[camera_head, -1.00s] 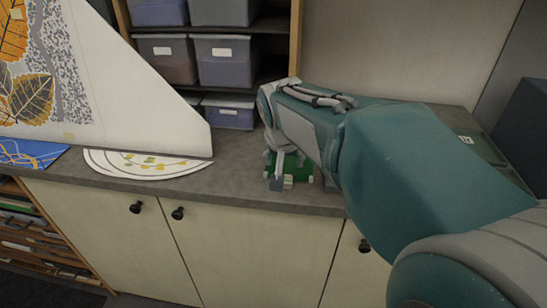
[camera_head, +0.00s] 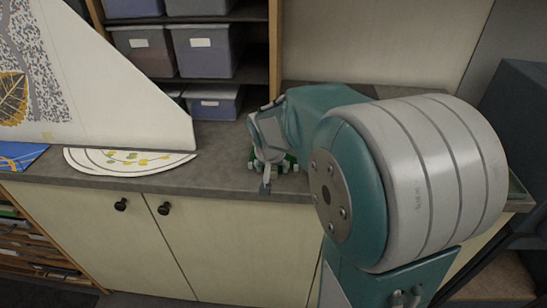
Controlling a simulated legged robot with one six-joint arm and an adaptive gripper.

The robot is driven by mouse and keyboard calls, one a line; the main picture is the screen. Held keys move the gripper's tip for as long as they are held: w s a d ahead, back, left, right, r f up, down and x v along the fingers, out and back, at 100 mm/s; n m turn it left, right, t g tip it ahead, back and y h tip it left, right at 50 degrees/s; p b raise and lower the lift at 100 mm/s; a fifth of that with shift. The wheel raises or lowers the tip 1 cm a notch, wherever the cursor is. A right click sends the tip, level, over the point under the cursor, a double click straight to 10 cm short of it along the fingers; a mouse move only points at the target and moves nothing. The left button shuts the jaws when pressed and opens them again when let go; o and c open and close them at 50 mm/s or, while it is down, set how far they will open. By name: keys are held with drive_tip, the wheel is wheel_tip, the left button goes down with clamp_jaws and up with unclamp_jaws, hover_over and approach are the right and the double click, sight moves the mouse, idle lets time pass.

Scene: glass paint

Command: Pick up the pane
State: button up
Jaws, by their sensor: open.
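My gripper (camera_head: 267,180) is over the front of the grey counter, pointing down at a small green piece with pale corner bits (camera_head: 286,163). I take this green piece to be the pane, but I cannot be sure. It lies on the counter near the front edge, and my gripper and arm hide much of it. One finger shows clearly, just in front of it at the counter edge. The jaws are open, and I cannot tell whether they touch the green piece.
A large white panel with leaf designs (camera_head: 95,95) stands at the left. A white rounded piece with a leaf pattern (camera_head: 125,160) lies under it, beside a blue sheet (camera_head: 20,155). Shelves with grey bins (camera_head: 205,50) stand behind. My arm hides the counter's right part.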

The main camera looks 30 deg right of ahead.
drive_tip(key=shift+f, duration=0.1)
clamp_jaws()
idle(0.3)
